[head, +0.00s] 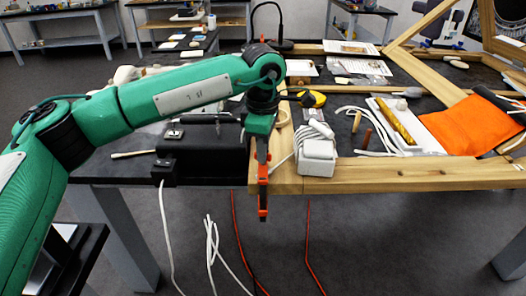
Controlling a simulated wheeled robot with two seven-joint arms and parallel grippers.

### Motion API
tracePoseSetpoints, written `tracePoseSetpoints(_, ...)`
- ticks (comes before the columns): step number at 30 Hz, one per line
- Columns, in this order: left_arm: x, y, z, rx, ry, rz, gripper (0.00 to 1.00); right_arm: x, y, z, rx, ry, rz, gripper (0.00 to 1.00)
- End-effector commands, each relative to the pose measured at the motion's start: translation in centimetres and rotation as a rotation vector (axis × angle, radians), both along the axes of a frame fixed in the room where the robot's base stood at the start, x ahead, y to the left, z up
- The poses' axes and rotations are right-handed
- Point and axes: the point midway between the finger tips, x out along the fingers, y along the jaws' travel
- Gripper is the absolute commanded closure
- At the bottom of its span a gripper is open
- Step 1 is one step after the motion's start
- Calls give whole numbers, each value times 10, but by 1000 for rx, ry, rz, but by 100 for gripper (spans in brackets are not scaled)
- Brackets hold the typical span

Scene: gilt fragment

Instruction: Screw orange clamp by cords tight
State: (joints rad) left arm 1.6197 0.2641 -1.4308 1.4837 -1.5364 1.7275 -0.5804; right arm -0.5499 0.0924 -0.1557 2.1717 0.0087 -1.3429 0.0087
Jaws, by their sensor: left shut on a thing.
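An orange clamp (263,205) with a dark bar stands upright at the front edge of the wooden frame on the table. Its lower orange end reaches below the edge. My left gripper (262,150) points down from the green arm and is shut on the clamp's upper part. The gripper hides much of the clamp's top, so I cannot tell how firmly it sits on the wood. White cords (212,245) and red cords (309,240) hang below the table edge near the clamp. My right gripper is not in view.
A white box-shaped device (318,155) sits just right of the clamp. A black case (200,155) lies to its left. An orange cloth (470,125) and a gold-coloured piece (397,121) lie further right. The floor in front is mostly clear.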

Motion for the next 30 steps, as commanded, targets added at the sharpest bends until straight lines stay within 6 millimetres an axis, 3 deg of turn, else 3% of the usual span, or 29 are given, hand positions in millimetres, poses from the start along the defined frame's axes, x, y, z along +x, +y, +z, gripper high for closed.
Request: tracePoseSetpoints(30, 1, 0, 2, -2, -4, -957, 100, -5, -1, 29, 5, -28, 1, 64)
